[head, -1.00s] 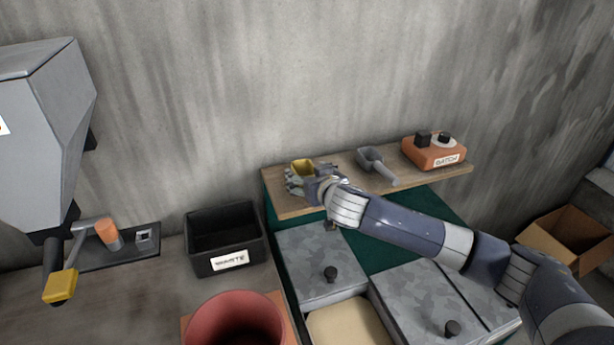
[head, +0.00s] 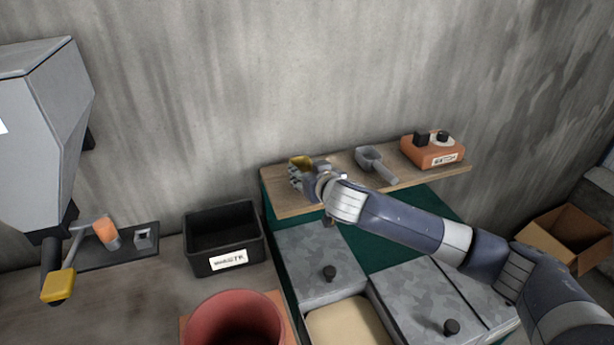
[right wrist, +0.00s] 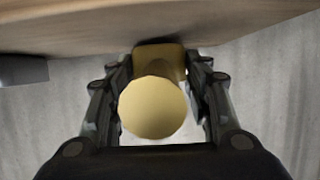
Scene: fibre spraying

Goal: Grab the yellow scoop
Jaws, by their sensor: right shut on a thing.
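The yellow scoop (head: 301,162) is at the left end of the wooden shelf, partly hidden by my right gripper (head: 297,178). In the right wrist view the scoop's round yellow handle end (right wrist: 153,107) sits between the two dark fingers of my right gripper (right wrist: 158,95), which are shut on it. The scoop's head is mostly hidden behind the handle there. Whether the scoop touches the shelf, I cannot tell. My left gripper is not in view.
The wooden shelf (head: 345,166) also holds a grey scoop (head: 371,160) and an orange box (head: 432,151). A black bin (head: 224,263), a red bucket (head: 232,322) and grey lidded bins (head: 312,262) stand below. A grey hopper (head: 40,140) is at the left.

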